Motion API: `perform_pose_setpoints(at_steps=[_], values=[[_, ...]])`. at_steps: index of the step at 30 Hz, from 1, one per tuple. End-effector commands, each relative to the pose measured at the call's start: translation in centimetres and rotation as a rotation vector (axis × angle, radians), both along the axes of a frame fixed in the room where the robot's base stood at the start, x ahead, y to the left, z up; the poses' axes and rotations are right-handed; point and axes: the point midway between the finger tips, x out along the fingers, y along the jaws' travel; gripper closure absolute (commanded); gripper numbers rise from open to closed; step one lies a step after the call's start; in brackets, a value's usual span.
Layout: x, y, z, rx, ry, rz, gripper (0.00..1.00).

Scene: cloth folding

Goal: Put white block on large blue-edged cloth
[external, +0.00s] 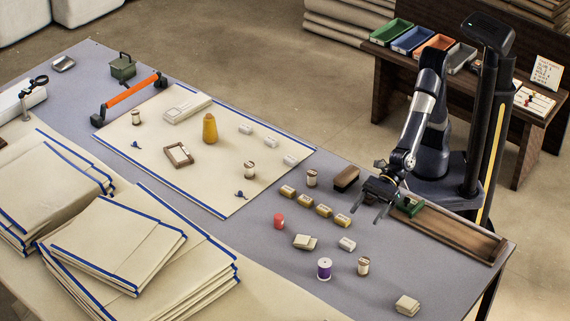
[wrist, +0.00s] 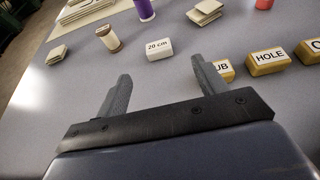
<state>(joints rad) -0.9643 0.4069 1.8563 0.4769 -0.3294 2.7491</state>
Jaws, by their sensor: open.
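A white block (external: 347,244) stands on the grey table; the wrist view shows it (wrist: 158,49) marked "20 cm", ahead of my fingers. My gripper (external: 370,212) is open and empty above the table, up and right of the block in the external view. Its two fingers also show in the wrist view (wrist: 160,78), with nothing between them. The large blue-edged cloth (external: 165,150) lies flat at the table's middle. Other white blocks lie near its right edge (external: 270,142).
Yellow word blocks (external: 305,201) stand left of my gripper. A wooden spool (external: 363,265), a purple spool (external: 324,268) and a red cylinder (external: 278,221) stand nearby. Folded cloth stacks (external: 140,250) fill the front left.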

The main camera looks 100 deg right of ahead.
Motion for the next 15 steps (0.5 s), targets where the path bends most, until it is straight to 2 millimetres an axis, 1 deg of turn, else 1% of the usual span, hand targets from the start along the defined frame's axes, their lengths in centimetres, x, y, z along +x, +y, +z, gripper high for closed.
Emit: perform_pose_setpoints(at_steps=[2,6,7,11,15], values=[[0.0,0.0,0.0,0.000,0.000,0.000,0.33],[-0.9,-0.1,-0.2,0.000,0.000,0.002,0.33],[-0.8,0.0,-0.2,0.001,0.001,0.002,0.33],[0.0,0.7,-0.6,-0.001,0.000,0.000,0.33],[1.3,2.0,-1.5,-0.001,0.001,0.000,0.33]])
